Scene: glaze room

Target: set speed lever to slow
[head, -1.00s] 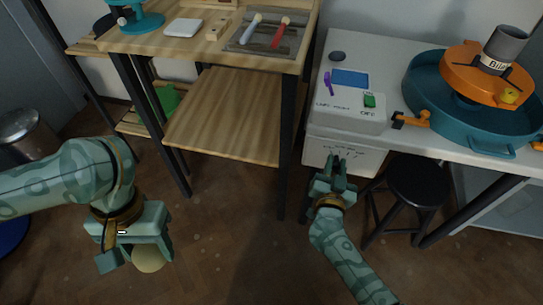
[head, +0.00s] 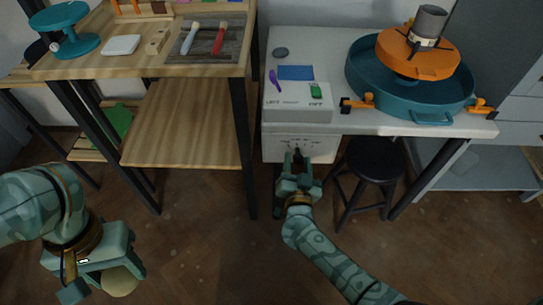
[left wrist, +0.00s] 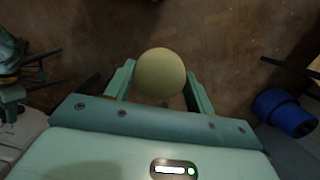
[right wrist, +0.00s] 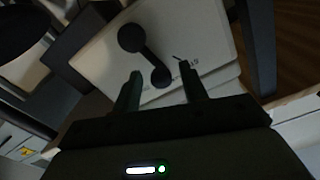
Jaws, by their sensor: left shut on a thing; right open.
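A black lever with a round knob (right wrist: 131,37) is on a white panel (right wrist: 205,30) in the right wrist view. Its arm runs from the knob down to a round hub (right wrist: 160,76); small markings are on the panel, too blurred to read. In the head view this panel appears as the white front (head: 322,147) below the control box. My right gripper (head: 298,158) is open and empty in front of it. In the right wrist view its fingers (right wrist: 160,80) frame the hub, apart from the knob. My left gripper (left wrist: 160,82) is shut on a pale yellow-green ball (left wrist: 160,72), low at the left.
A black stool (head: 375,160) is close right of my right gripper. A wooden shelf (head: 190,125) stands left.

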